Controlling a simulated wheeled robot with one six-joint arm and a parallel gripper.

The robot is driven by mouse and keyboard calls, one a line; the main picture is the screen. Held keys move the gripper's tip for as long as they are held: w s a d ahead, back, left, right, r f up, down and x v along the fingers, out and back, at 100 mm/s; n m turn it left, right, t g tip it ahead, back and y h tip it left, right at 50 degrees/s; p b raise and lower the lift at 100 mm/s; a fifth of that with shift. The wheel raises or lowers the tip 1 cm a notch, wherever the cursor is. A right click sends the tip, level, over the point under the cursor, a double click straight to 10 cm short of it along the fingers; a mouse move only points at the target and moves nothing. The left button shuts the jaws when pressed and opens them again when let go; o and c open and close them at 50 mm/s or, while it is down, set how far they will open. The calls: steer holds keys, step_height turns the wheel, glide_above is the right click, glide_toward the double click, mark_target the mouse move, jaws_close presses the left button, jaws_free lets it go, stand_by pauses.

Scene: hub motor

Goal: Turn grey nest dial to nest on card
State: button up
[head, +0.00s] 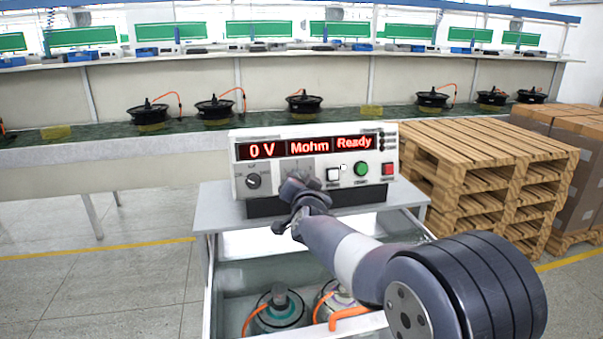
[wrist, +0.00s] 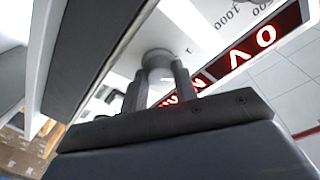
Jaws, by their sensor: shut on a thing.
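The tester (head: 314,142) is a white box with a red display reading "0 V", "Mohm" and "Ready". My gripper (head: 292,188) is at its front panel, right of a dark knob (head: 253,181). In the wrist view my gripper's two fingers (wrist: 159,78) are shut on a round grey dial (wrist: 157,59). In the head view my gripper hides most of this dial, and its pointer direction cannot be read. Printed panel marks, including "1000", show in the wrist view. No card can be made out.
A white button (head: 333,174), a green button (head: 361,169) and a red button (head: 388,168) sit right of my gripper. The tester stands on a grey cart (head: 215,212) with hub motors (head: 279,312) below. Wooden pallets (head: 475,170) stand close on the right. The floor at left is clear.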

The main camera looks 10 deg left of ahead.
steer(key=m+p, duration=0.1)
steer(key=m, duration=0.1)
steer(key=m+h+p, duration=0.1)
steer(key=m, duration=0.1)
steer(key=m+p, duration=0.1)
steer(key=m, duration=0.1)
steer(key=shift+a+r+h, duration=0.1)
steer(key=shift+r+h, duration=0.2)
steer(key=shift+h, duration=0.1)
steer(key=shift+m, duration=0.4)
steer(key=o, duration=1)
steer(key=shift+w+f, duration=0.1)
steer(key=shift+f, duration=0.1)
steer(key=shift+c, duration=0.2)
steer(key=v, duration=1.1)
steer(key=shift+r+b, duration=0.2)
steer(key=shift+b, duration=0.1)
steer(key=shift+w+a, duration=0.1)
steer(key=shift+w, duration=0.05)
